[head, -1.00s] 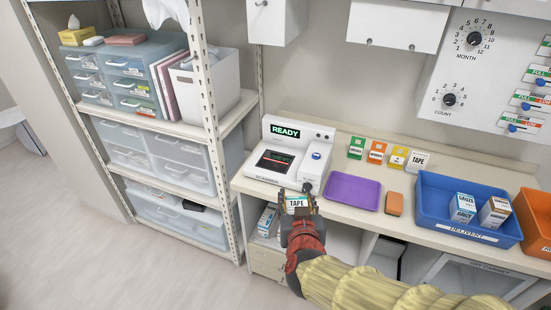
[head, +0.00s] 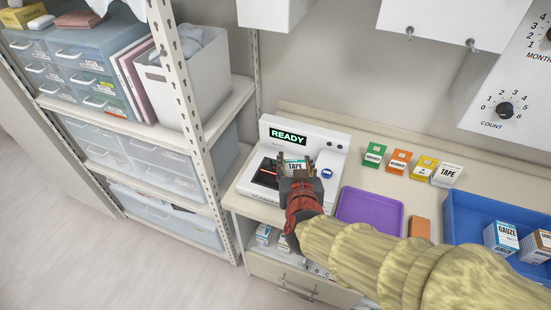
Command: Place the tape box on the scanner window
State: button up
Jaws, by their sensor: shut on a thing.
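The tape box (head: 296,166) is white with a teal band and a TAPE label. My gripper (head: 297,170) is shut on it and holds it over the right part of the scanner window. The scanner (head: 337,144) is a white unit with a green READY display (head: 288,136) and a blue button. Its dark scanner window (head: 265,172) shows a red line left of my gripper. My gripper and the box hide the window's right part. I cannot tell whether the box touches the window.
A purple tray (head: 370,207) and an orange block (head: 420,229) lie right of the scanner. Small coloured boxes and another TAPE box (head: 447,174) stand along the back. A blue bin (head: 468,224) holds gauze boxes. A shelf post (head: 190,100) rises on the left.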

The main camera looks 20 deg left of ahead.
jog(key=w+a+f+b, duration=0.2)
jog(key=w+f, duration=0.1)
jog(key=w+a+f+b, duration=0.2)
jog(key=w+a+f, duration=0.1)
jog(key=w, duration=0.1)
jog(key=w+a+f+b, duration=0.2)
jog(key=w+a+f, duration=0.1)
jog(key=shift+w+a+f, duration=0.1)
jog(key=shift+w, duration=0.2)
jog(key=shift+w+a+f, duration=0.1)
jog(key=shift+w+f, duration=0.05)
jog(key=shift+f, duration=0.2)
jog(key=shift+w+a+f+b, duration=0.1)
jog(key=shift+f+b, duration=0.8)
jog(key=shift+f, duration=0.6)
jog(key=shift+f, duration=0.15)
jog(key=o, duration=1.1)
jog(key=shift+o, duration=0.6)
